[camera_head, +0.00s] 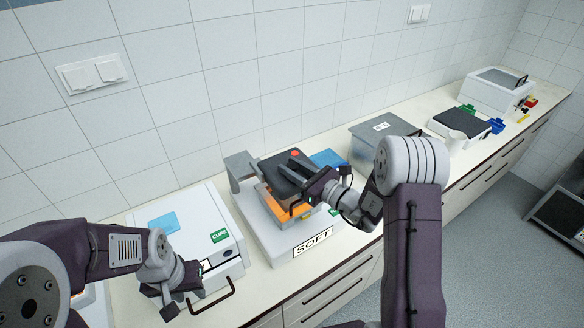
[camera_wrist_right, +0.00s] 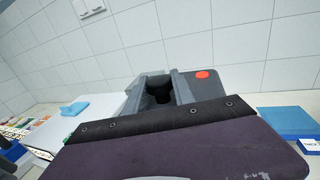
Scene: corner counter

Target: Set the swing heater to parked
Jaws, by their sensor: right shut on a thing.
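The swing heater stands on a pale base (camera_head: 285,232) labelled SOFT, with a grey post (camera_head: 238,165) at its back left. Its dark head (camera_head: 281,168), with a red dot, sits over an orange plate (camera_head: 272,201). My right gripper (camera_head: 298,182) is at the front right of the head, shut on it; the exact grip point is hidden. In the right wrist view the grey head (camera_wrist_right: 225,86) with its red dot is close ahead of the gripper (camera_wrist_right: 160,90). My left gripper (camera_head: 182,300) hangs by the front of the white CURE box; its fingers are unclear.
The white CURE box (camera_head: 180,225) with a dark front handle (camera_head: 213,300) stands left of the heater. A blue item (camera_head: 328,159) lies behind my right gripper. The tiled wall closes the back.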

